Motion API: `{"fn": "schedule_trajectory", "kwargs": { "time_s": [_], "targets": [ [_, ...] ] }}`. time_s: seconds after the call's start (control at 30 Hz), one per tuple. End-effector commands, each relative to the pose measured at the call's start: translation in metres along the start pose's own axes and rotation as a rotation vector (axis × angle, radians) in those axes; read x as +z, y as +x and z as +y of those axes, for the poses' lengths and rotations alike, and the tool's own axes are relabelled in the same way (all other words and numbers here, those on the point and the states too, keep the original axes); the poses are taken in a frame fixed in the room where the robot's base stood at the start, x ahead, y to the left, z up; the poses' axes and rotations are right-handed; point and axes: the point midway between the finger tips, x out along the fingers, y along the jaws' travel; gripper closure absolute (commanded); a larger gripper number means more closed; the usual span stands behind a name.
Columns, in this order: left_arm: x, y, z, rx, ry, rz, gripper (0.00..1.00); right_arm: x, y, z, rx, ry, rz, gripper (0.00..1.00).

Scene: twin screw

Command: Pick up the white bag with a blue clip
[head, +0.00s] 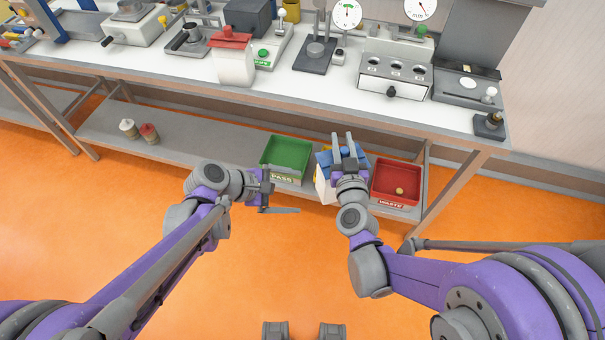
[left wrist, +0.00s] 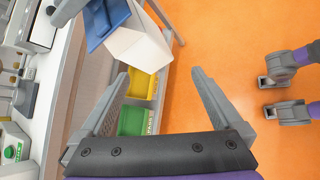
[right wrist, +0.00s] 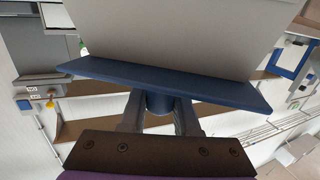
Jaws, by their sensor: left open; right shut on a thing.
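The white bag (head: 325,188) with a blue clip (head: 326,160) is in front of the lower shelf, between the green and red trays in the head view. My right gripper (head: 343,142) is shut on the knob of the blue clip. The right wrist view shows the clip (right wrist: 90,70) and the pale bag (right wrist: 170,35) beyond the fingers (right wrist: 160,108). In the left wrist view, the bag (left wrist: 138,45) is tilted. My left gripper (head: 278,198) is open and empty, apart from the bag and to its left; its fingers (left wrist: 160,82) are spread wide.
The lower shelf (head: 195,150) holds a green PASS tray (head: 287,155), a red WASTE tray (head: 397,180) and a yellow tray (left wrist: 137,84). Another white bag with a red clip (head: 232,40) stands on the bench. The orange floor in front is clear.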

Motion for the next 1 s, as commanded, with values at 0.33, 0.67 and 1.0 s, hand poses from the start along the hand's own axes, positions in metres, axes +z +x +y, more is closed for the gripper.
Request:
{"fn": "schedule_trajectory", "kwargs": {
  "time_s": [0.33,0.67,1.0],
  "targets": [
    [0.005,0.03,0.037,0.015,-0.473,-0.288,0.0,0.0,0.0,0.0,0.0,0.0,0.0,1.0],
    [0.015,0.057,0.042,0.007,-0.525,-0.324,0.0,0.0,0.0,0.0,0.0,0.0,0.0,1.0],
    [0.034,0.118,0.048,0.007,-0.524,-0.322,0.0,0.0,0.0,0.0,0.0,0.0,0.0,1.0]
  ]
}}
